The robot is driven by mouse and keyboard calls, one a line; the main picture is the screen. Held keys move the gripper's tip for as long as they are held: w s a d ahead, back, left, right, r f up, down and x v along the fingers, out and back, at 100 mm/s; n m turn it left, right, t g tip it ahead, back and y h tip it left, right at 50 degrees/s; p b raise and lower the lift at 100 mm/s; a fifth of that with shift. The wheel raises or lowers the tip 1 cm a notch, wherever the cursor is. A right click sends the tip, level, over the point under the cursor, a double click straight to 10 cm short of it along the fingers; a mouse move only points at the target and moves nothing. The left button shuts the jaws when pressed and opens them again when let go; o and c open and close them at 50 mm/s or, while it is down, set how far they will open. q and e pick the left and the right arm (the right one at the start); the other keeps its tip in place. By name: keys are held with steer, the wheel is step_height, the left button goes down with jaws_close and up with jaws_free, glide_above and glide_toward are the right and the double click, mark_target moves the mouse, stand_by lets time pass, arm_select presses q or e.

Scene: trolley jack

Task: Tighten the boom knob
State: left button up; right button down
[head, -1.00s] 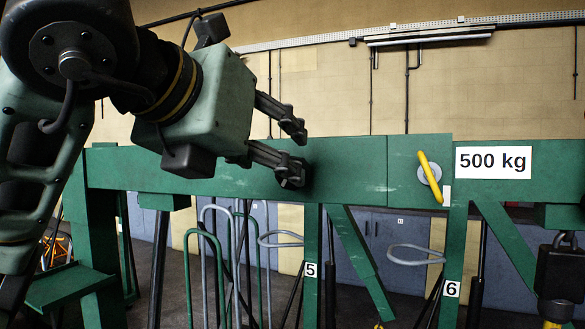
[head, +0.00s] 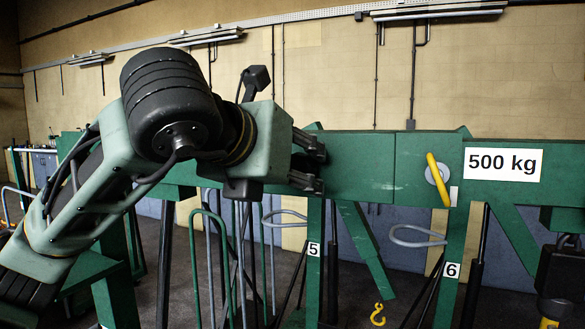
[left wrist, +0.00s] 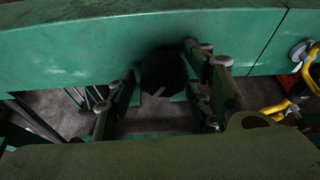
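The green boom (head: 360,165) runs across the head view. In the left wrist view a dark round knob (left wrist: 163,70) shows at the boom's lower edge, between my finger pads; it is hidden behind the gripper in the head view. My left gripper (head: 316,168) is at the boom's face, fingers apart. In the left wrist view the gripper (left wrist: 164,85) has one finger on each side of the knob, with a gap on the left; I cannot tell whether the right finger touches. My right gripper is not in view.
A yellow lever (head: 438,180) on a grey disc sits on the boom to the right, beside a white "500 kg" sign (head: 503,164). Green posts numbered 5 and 6 stand below. A yellow hook (head: 378,314) hangs low, and a black block (head: 560,272) hangs at the right.

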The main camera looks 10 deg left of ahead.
arm_select(q)
steer(key=shift+d, duration=0.1)
steer(key=c, duration=0.8)
